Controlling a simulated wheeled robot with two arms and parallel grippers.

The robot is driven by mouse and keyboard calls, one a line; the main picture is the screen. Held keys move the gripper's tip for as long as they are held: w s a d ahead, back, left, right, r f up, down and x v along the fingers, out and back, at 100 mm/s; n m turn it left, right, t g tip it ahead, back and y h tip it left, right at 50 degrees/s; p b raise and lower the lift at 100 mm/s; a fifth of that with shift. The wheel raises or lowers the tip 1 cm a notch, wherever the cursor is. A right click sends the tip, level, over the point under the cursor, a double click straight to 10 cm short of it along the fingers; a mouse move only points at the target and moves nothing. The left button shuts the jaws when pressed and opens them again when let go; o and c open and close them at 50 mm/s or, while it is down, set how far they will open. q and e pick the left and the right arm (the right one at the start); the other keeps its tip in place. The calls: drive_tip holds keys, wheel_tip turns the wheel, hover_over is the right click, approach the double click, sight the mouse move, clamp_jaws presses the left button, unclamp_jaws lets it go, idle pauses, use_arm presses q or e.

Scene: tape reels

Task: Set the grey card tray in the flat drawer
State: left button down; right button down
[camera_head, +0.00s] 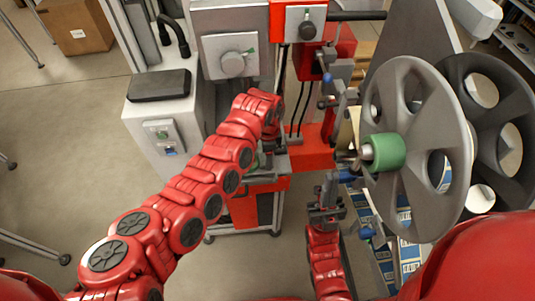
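I cannot make out the grey card tray or the flat drawer for certain. My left arm reaches in from the lower left and bends down near the middle. Its gripper (268,147) is mostly hidden behind the arm, in front of the machine, so its opening does not show. My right gripper (326,198) is at the lower middle, left of the large grey reel and pointing away from me. Its fingers are small and cluttered against the machine parts, and I cannot tell whether they are open or hold anything.
A large grey reel (425,185) with a green hub (384,152) stands at the right, a dark reel (491,97) behind it. Blue-and-white printed pieces (386,257) lie below. A white cabinet (150,118) bears a dark flat box (159,85). The floor at left is mostly clear.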

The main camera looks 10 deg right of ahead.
use_arm(q)
drive_tip(key=shift+f, duration=0.1)
idle(0.3)
drive_tip(key=shift+a+f, duration=0.1)
drive_tip(key=shift+f, duration=0.3)
drive_tip(key=shift+f+b, duration=0.6)
drive_tip(key=shift+f, duration=0.15)
unclamp_jaws()
drive_tip(key=shift+r, duration=0.15)
